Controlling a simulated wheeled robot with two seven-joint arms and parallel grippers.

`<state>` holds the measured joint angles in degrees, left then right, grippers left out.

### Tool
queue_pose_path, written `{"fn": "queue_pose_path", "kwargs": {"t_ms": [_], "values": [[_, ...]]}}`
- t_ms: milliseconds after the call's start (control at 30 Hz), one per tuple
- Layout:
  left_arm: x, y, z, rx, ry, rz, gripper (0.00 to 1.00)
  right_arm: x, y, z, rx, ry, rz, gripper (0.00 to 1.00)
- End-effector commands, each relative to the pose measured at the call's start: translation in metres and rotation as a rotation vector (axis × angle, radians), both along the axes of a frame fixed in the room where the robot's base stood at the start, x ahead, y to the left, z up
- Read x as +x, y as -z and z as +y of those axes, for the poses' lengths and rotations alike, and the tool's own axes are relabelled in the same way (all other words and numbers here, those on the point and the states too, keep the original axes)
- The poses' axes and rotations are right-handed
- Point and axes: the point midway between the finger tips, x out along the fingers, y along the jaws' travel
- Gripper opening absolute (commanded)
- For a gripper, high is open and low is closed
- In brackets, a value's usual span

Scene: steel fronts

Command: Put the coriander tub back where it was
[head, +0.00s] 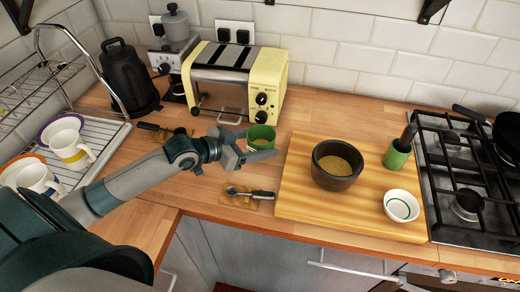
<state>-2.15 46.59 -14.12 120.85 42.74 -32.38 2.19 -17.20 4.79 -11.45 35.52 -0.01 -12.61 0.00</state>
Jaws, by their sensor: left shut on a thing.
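A small green tub with brownish contents (261,134), which I take to be the coriander tub, is upright in front of the yellow toaster. My left gripper (262,154) reaches in from the left and is shut on this tub. The gripper's fingers hide part of the tub's lower side. I cannot tell whether its base touches the counter. My right gripper is not in view.
A wooden board (300,205) holds a dark bowl of ground spice (335,181), a green cup with a dark pestle (397,157) and a small white bowl (401,207). A yellow toaster (225,88) stands behind; a hob (465,165) is at right. A utensil (250,193) lies at the counter's front.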

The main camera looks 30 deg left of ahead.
Motion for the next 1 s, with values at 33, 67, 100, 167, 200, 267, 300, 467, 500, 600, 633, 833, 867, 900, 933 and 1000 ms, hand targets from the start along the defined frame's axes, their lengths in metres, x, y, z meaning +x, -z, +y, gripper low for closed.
{"fn": "queue_pose_path", "kwargs": {"t_ms": [33, 67, 100, 167, 200, 267, 300, 467, 500, 600, 633, 833, 867, 900, 933, 1000], "values": [[-0.001, 0.005, 0.000, -0.002, -0.001, 0.002, 0.38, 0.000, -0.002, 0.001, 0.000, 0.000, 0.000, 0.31], [-0.001, 0.008, 0.000, -0.001, -0.001, 0.002, 0.38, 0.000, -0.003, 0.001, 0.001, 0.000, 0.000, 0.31], [0.000, 0.014, 0.000, -0.001, -0.001, 0.003, 0.38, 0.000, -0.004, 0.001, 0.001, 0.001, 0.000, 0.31], [0.000, 0.021, 0.000, -0.001, 0.000, 0.002, 0.38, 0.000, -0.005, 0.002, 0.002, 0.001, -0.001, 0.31], [0.000, 0.025, 0.000, 0.000, 0.000, 0.002, 0.38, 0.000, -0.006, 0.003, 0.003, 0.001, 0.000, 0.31], [0.000, 0.029, 0.000, -0.001, 0.000, 0.000, 0.38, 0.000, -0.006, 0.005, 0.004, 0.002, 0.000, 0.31], [0.000, 0.030, 0.000, -0.001, 0.000, -0.001, 0.38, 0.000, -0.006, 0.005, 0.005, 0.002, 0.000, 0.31], [0.000, 0.031, 0.000, 0.000, 0.000, -0.001, 0.38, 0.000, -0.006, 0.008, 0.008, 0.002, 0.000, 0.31], [0.000, 0.031, 0.000, 0.000, 0.000, -0.001, 0.38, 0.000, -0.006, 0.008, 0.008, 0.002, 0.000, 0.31], [0.000, 0.031, 0.000, 0.000, 0.000, -0.001, 0.38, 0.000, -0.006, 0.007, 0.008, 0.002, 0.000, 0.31], [0.000, 0.032, 0.000, 0.000, 0.000, -0.001, 0.38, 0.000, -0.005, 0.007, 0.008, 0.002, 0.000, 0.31], [0.000, 0.034, 0.000, 0.001, 0.000, 0.000, 0.81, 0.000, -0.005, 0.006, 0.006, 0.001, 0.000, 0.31], [0.000, 0.034, 0.000, 0.001, 0.000, 0.000, 0.81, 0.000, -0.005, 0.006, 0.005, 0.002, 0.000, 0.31], [0.000, 0.034, 0.000, 0.001, 0.000, 0.000, 0.81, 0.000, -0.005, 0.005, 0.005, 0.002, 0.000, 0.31], [0.000, 0.034, 0.000, 0.001, 0.000, 0.000, 0.81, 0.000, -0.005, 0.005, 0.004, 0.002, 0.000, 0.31], [0.000, 0.034, 0.000, 0.001, 0.000, 0.000, 0.81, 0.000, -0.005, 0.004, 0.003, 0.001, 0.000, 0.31]]}}
